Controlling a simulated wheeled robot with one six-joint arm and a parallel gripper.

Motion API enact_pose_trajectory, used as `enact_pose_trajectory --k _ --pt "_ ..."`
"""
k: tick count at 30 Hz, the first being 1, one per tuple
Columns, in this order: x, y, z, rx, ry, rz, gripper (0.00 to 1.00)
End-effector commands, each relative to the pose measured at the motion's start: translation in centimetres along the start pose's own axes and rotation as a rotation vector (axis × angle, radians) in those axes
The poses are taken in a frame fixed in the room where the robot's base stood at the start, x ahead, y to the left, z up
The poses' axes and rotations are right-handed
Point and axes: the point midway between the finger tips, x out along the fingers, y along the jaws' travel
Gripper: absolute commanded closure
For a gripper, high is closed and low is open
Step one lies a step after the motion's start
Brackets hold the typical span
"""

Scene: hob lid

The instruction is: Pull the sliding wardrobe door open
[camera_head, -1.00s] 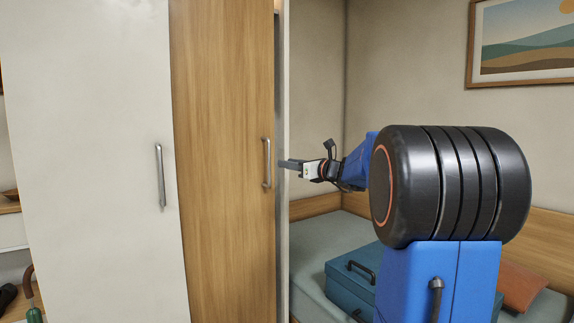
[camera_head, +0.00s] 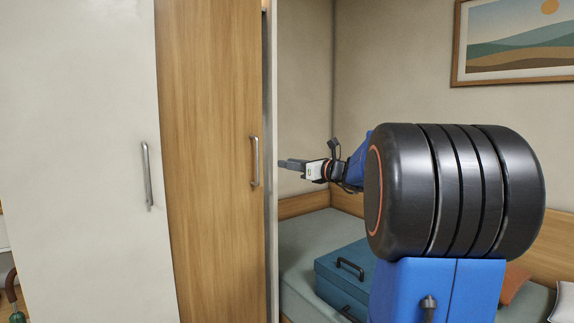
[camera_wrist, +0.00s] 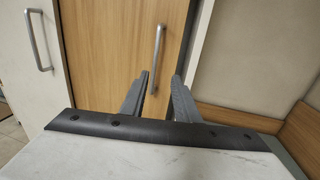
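The wardrobe has a wood-grain door (camera_head: 208,120) with a vertical metal bar handle (camera_head: 254,162) near its right edge. A white door (camera_head: 75,130) with its own bar handle (camera_head: 147,175) stands to its left. I cannot tell which door slides. My gripper (camera_head: 282,164) is to the right of the wood door's handle, at about its height, with a gap between them in the picture. In the wrist view my gripper (camera_wrist: 160,77) has its fingers apart and empty. The wood door's handle (camera_wrist: 157,42) shows beyond the fingertips, lined up with the space between them.
A bed (camera_head: 297,258) with a teal case (camera_head: 345,275) on it lies right of the wardrobe. A framed picture (camera_head: 515,45) hangs on the back wall. A narrow pale upright edge (camera_head: 271,200) runs beside the wood door.

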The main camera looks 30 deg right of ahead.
Motion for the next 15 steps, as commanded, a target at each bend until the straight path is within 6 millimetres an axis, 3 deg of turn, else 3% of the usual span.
enact_pose_trajectory --k 15 --pt "-3.0 0.0 0.0 0.0 0.0 -0.002 0.71"
